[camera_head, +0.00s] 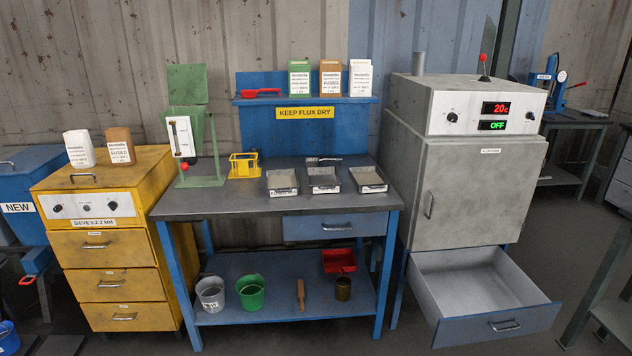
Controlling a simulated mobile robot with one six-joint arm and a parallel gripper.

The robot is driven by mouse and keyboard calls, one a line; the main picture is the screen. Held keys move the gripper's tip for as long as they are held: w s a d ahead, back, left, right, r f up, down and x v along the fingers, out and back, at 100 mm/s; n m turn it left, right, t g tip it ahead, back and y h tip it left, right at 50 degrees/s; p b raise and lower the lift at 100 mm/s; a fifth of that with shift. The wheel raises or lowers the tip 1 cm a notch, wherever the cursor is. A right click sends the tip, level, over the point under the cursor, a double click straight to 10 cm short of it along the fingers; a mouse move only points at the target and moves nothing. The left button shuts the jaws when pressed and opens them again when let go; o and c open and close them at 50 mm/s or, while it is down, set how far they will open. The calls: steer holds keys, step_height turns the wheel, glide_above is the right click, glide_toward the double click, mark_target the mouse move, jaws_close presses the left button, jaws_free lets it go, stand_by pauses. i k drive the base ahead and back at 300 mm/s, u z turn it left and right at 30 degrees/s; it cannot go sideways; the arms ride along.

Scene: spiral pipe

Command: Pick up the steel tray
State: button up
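Three small grey metal trays stand in a row on the right part of the dark workbench top. The left tray (283,193) and the middle tray (324,190) have pale labels on their front walls. The right tray (372,189) sits nearest the grey oven and is slightly turned. Each tray seems to have a greyish inside, but I cannot tell what lies in it. I cannot tell from the view which one is called the steel tray. A thin tool lies just behind the middle tray. My gripper is not in view.
The blue-legged workbench (230,205) has free room at its front left. A yellow cabinet (100,240) stands left.

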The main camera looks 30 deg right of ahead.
mark_target(327, 179)
steer(key=i, duration=0.9)
steer(key=z, duration=0.05)
